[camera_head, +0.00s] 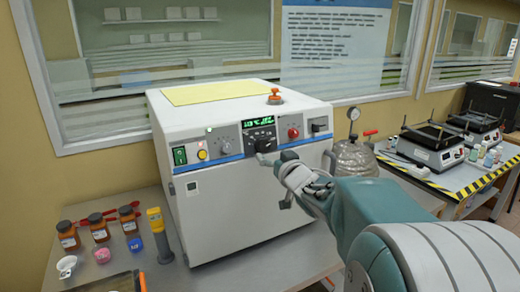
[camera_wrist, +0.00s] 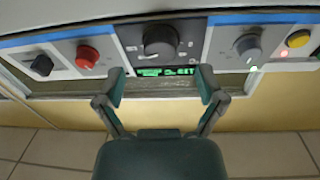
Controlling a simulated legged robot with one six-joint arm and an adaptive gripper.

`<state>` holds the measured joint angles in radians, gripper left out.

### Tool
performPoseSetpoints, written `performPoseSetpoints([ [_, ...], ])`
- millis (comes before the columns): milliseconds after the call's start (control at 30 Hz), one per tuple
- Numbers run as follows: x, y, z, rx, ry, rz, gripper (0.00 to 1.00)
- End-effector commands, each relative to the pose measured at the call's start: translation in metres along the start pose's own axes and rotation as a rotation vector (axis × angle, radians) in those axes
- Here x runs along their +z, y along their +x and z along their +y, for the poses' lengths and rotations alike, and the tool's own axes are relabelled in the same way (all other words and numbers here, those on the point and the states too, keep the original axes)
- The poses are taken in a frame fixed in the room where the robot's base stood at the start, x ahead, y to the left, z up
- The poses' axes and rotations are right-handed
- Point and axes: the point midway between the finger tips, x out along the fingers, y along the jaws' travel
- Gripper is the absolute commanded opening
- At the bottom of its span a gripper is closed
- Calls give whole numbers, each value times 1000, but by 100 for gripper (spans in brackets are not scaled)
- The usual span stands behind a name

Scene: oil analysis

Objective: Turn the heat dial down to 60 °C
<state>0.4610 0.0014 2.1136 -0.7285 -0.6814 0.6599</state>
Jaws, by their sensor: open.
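A white oven-like unit (camera_head: 245,205) stands on the bench with a control strip along its upper front. A large dark dial (camera_head: 264,144) sits below a green-lit display (camera_head: 259,122); its digits are too small to read surely. The wrist view shows the dark dial (camera_wrist: 160,42) and the display (camera_wrist: 168,71). A smaller grey dial (camera_head: 223,147) sits left of the dark one; it is at right in the wrist view (camera_wrist: 248,45). Neither dial is labelled legibly. My gripper (camera_wrist: 162,86) is open and empty, its fingertips spread either side of the display, apart from the dark dial.
A red knob (camera_head: 293,133) and a black knob (camera_head: 319,125) flank the dark dial on the right. A green switch (camera_head: 180,156) and yellow button (camera_head: 202,154) are at left.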

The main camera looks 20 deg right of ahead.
Motion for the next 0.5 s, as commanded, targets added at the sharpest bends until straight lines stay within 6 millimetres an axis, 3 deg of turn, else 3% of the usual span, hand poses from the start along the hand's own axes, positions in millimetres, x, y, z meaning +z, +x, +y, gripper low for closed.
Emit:
performPoseSetpoints([
  [200, 0, 35, 0, -1, 0, -1, 88],
  [500, 0, 46, 1, 1, 0, 1, 88],
])
